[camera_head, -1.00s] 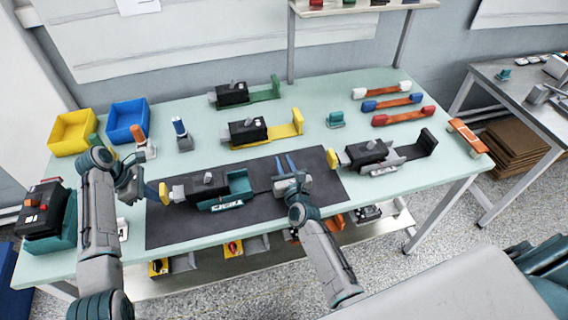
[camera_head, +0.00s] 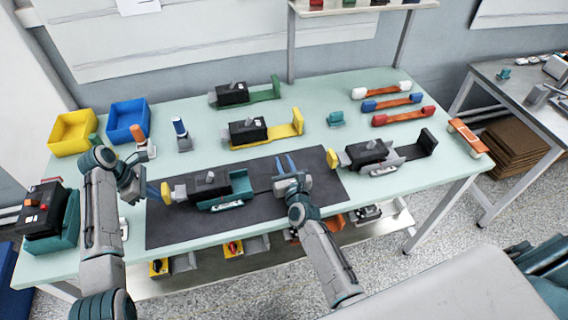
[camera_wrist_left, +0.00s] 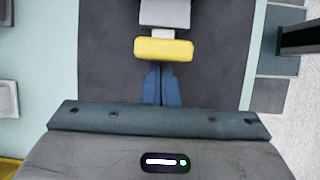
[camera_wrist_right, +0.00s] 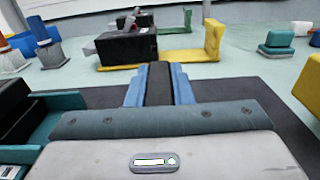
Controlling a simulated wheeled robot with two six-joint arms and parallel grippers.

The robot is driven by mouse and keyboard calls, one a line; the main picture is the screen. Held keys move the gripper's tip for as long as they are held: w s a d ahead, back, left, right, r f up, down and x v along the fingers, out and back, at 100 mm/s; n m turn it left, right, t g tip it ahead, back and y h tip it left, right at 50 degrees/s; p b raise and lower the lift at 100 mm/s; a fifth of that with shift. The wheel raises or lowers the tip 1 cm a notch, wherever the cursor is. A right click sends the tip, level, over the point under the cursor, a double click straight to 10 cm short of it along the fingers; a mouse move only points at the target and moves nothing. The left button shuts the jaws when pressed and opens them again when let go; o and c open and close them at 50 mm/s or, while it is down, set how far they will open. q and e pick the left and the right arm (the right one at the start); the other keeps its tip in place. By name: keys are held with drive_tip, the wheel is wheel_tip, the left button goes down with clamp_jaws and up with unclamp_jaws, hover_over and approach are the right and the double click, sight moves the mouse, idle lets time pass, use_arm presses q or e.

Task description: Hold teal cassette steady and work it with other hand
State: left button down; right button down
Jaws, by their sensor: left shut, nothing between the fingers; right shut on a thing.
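The teal cassette lies on the dark mat, its black body (camera_head: 208,187) set in a teal tray (camera_head: 241,187), with a yellow end block (camera_head: 166,193) on its left. My left gripper (camera_head: 155,193) is shut and empty, its blue fingertips against or just short of the yellow block (camera_wrist_left: 163,49) in the left wrist view. My right gripper (camera_head: 286,164) is shut on the cassette's dark end bar. In the right wrist view the bar (camera_wrist_right: 158,84) stands between the blue fingers (camera_wrist_right: 159,90). The teal tray shows at the left there (camera_wrist_right: 60,112). The bar's lower part is hidden.
A black cassette (camera_head: 366,153) with a yellow end stands to the right. Yellow (camera_head: 248,132) and green (camera_head: 233,94) ones stand behind. Yellow (camera_head: 72,133) and blue (camera_head: 127,120) bins are at the back left. The mat (camera_head: 180,234) is clear at its front.

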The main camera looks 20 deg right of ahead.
sight(163, 188)
use_arm(q)
drive_tip(key=shift+s+d, duration=0.15)
drive_tip(key=shift+d, duration=2.2)
drive_tip(key=shift+a, duration=0.1)
drive_tip(key=shift+a, duration=0.4)
drive_tip(key=shift+r, duration=3.5)
use_arm(e)
drive_tip(key=c, duration=1.2)
unclamp_jaws()
